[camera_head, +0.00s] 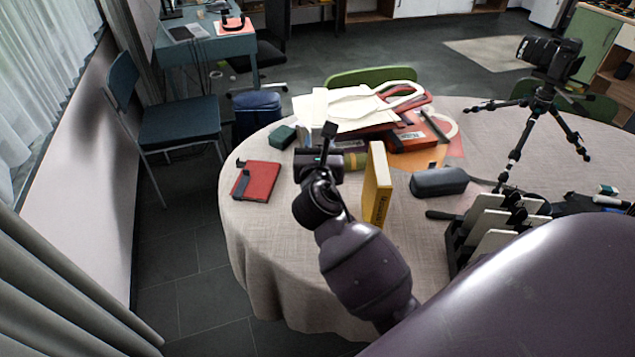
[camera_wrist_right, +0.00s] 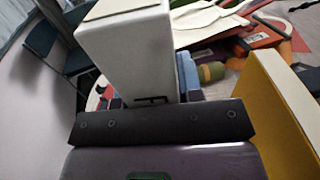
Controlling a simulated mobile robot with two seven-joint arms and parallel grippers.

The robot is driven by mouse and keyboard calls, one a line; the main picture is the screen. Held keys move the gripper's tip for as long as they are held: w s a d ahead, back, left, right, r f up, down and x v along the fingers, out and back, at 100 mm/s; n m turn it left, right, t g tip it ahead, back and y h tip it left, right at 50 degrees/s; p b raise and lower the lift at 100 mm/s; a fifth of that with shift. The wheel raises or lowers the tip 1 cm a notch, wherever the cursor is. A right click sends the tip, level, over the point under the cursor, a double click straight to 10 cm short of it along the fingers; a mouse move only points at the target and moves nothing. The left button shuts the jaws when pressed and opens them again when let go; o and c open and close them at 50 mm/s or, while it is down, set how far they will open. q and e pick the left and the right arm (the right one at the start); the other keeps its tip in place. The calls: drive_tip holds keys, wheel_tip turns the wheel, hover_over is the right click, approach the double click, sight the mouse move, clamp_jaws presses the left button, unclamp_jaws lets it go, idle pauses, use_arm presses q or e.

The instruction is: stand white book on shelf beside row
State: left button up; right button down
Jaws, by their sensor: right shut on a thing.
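A white, box-like book (camera_wrist_right: 128,55) rises from my right gripper (camera_wrist_right: 152,101) in the right wrist view. In the head view my right gripper (camera_head: 328,142) is over the table's left half, shut on the book; the book's outline is hard to separate there from the pale things behind. A yellow book (camera_head: 378,188) stands upright on the table just right of the gripper, apart from it. It also shows at the right of the wrist view (camera_wrist_right: 275,110). I cannot make out a clear shelf or which things form the row. My left gripper is not in view.
A red book (camera_head: 256,181) lies flat at the left edge of the round table (camera_head: 270,235). White bags (camera_head: 375,105) and red items lie behind. A dark case (camera_head: 438,181), a slotted dark rack (camera_head: 458,245) and a camera tripod (camera_head: 520,135) are to the right.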

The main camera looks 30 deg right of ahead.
wheel_tip(320, 180, down, 4)
drive_tip(key=shift+f+b, duration=0.1)
drive_tip(key=shift+b, duration=0.5)
drive_tip(key=shift+f, duration=0.2)
wheel_tip(320, 180, down, 5)
drive_tip(key=shift+b, duration=1.1)
drive_tip(key=shift+f, duration=0.25)
drive_tip(key=shift+r, duration=0.1)
drive_tip(key=shift+f, duration=0.2)
drive_tip(key=c, duration=0.8)
unclamp_jaws()
